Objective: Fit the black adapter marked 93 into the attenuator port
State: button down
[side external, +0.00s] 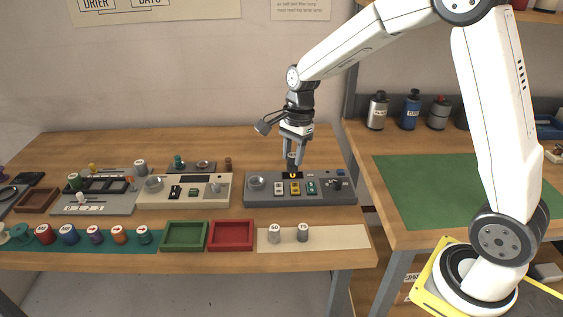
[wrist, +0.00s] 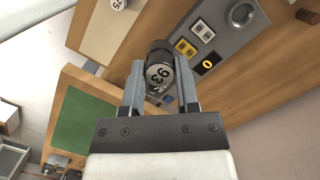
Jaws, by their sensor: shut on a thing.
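My gripper (side external: 292,150) points down over the back edge of the dark grey panel (side external: 260,198) in the side view. In the wrist view my gripper (wrist: 162,84) is shut on the black adapter (wrist: 160,72), whose pale top marked 93 faces the camera. In the side view the adapter (side external: 291,160) is a small dark shape between the fingers, just above or at a small display with a yellow digit (side external: 293,175). The attenuator port is not clearly seen; adapter and fingers cover part of the panel. I cannot tell whether the adapter touches the panel.
Adapters marked 50 (side external: 274,234) and 75 (side external: 302,233) stand on a pale mat in front. Green (side external: 184,249) and red (side external: 231,248) trays lie left of it. A cream panel (side external: 150,205) stands left of the grey one. A green mat (side external: 400,200) covers the right table.

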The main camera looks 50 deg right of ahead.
jog(key=shift+w, duration=0.15)
jog(key=w+f, duration=0.2)
jog(key=w, duration=0.2)
jog(key=w+f, duration=0.3)
jog(key=w, duration=0.1)
jog(key=w+f, duration=0.3)
jog(key=w, duration=0.1)
jog(key=shift+d, duration=0.25)
jog(key=shift+w+f, duration=0.6)
jog(key=shift+w, duration=0.05)
jog(key=shift+w+f, duration=0.3)
jog(key=shift+f, duration=0.05)
jog(key=shift+d+f, duration=0.1)
jog(key=shift+f, duration=1.35)
jog(key=shift+f, duration=0.2)
